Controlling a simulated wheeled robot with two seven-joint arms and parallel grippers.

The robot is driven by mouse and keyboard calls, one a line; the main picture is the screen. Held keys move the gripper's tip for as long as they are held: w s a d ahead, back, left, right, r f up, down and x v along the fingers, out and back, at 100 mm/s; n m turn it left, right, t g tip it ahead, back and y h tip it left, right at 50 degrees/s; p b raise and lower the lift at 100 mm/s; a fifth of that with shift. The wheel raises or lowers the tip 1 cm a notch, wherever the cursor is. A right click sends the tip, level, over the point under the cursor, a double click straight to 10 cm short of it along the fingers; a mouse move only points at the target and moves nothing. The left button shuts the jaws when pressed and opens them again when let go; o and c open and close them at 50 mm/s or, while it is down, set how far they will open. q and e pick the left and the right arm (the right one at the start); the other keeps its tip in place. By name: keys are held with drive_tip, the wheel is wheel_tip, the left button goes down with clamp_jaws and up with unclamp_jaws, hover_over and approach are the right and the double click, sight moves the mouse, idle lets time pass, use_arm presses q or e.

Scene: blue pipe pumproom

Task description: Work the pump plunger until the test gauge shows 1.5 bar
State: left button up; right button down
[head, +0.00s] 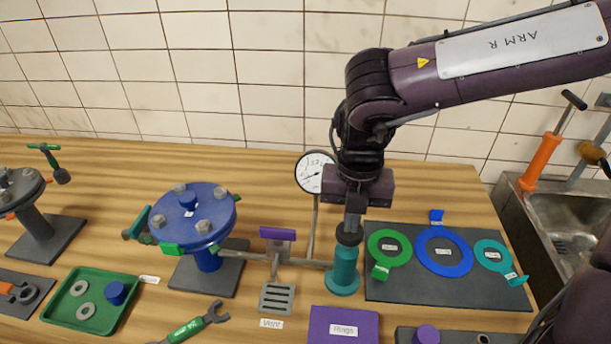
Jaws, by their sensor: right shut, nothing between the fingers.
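The pump (343,272) is a teal upright cylinder on the wooden bench, joined by a grey pipe to the flange stand. Its black plunger top (349,236) shows just above the body. My right gripper (353,220) points straight down over the plunger, shut with nothing between its fingers. Its fingertips are at or just above the plunger top; I cannot tell whether they touch. The test gauge (312,172) is a white dial on a thin pipe behind the gripper, its right edge partly hidden. The needle is too small to read surely. My left gripper is out of view.
A blue flange (175,222) stands left of the pump. A purple-handled valve (277,235) sits above a grey grate near the "VENT" label (271,323). A dark mat (450,292) with ring gaskets lies right. A green tray (60,318) lies front left; a sink (570,190) is far right.

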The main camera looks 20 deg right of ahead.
drive_tip(key=shift+f+b, duration=0.4)
idle(0.3)
drive_tip(key=shift+r, duration=0.1)
idle(0.6)
wheel_tip(320, 180, up, 8)
drive_tip(key=p, duration=0.5)
idle(0.6)
wheel_tip(320, 180, down, 2)
drive_tip(key=m+y+p, duration=0.1)
drive_tip(key=m, duration=0.5)
drive_tip(key=m+p, duration=0.1)
drive_tip(key=m, duration=0.4)
drive_tip(key=shift+d+m+y, duration=0.1)
drive_tip(key=shift+m+y, duration=0.3)
drive_tip(key=shift+f, duration=0.4)
